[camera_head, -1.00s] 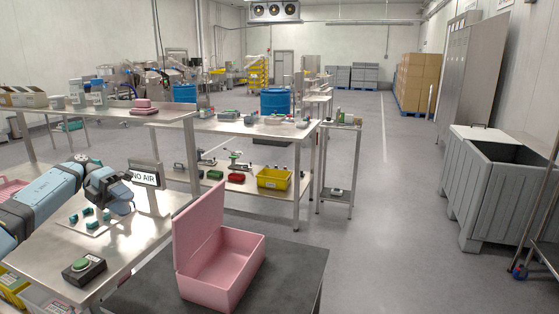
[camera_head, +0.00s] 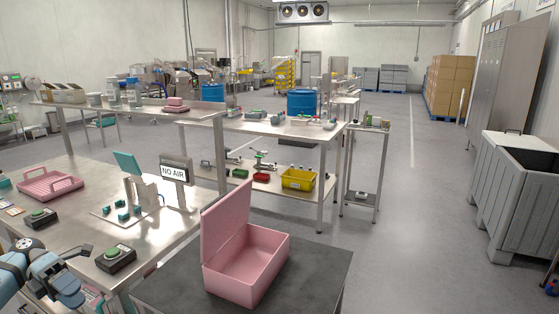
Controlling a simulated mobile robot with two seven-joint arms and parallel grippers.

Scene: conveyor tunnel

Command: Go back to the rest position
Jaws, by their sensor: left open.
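My left gripper (camera_head: 78,273) is at the lower left, near the front edge of the steel workbench (camera_head: 83,222). It is open, and I see nothing held in it. Part of its arm is cut off by the frame's left and bottom edges. A push-button box (camera_head: 116,259) with a green button is close to its right. My right gripper is not in view. An open, empty pink box (camera_head: 246,268) with its lid raised stands on a dark table, clear of the gripper.
The workbench carries a pink tray (camera_head: 50,184), a second button box (camera_head: 34,218), a fixture with teal parts (camera_head: 122,212) and a NO AIR sign (camera_head: 174,171). Steel tables stand behind. A grey bin (camera_head: 515,205) stands right; the floor between is free.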

